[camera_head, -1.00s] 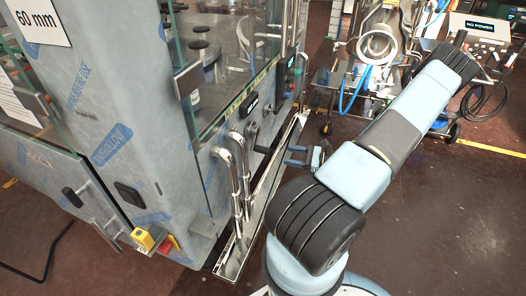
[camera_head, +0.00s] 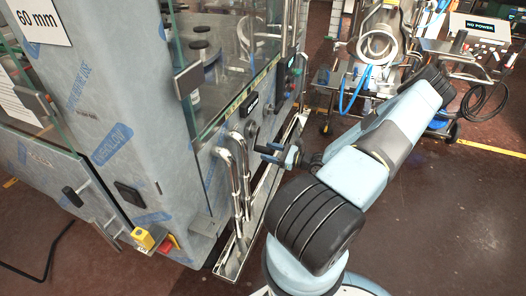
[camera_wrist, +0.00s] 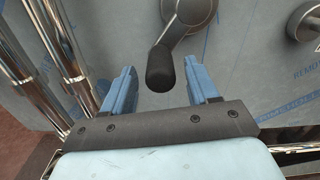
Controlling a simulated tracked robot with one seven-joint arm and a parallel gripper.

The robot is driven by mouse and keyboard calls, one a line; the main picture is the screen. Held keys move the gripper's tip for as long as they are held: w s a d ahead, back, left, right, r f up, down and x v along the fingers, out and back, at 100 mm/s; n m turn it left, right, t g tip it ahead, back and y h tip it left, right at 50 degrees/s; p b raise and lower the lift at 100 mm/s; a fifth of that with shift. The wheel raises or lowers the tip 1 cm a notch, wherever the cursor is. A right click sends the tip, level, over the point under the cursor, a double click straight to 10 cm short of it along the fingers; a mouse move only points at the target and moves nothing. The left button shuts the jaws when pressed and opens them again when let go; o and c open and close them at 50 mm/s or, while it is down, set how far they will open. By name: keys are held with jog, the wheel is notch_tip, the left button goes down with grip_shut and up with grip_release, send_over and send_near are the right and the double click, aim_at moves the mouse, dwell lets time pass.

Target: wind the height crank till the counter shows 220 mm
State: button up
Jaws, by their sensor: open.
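In the wrist view, a metal crank arm hangs from a round hub and ends in a black handle (camera_wrist: 160,68). My gripper (camera_wrist: 159,72) is open, its two blue fingers on either side of the handle with a gap to each; I see no contact. In the head view, my gripper (camera_head: 271,154) is at the machine's front, close to the crank hub (camera_head: 251,133). A small dark display (camera_head: 249,103) sits on the panel above the crank; I cannot read a number on it or tell whether it is the counter.
Polished vertical pipes (camera_head: 236,165) stand left of the crank over a metal tray (camera_head: 228,268). A film-wrapped cabinet with a "60 mm" sign (camera_head: 43,20) is at left. A trolley with a "NO POWER" screen (camera_head: 479,26) stands at the back right. The floor (camera_head: 450,220) at right is clear.

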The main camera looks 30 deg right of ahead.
jog(key=shift+x, duration=1.5)
jog(key=shift+c, duration=0.3)
grip_shut()
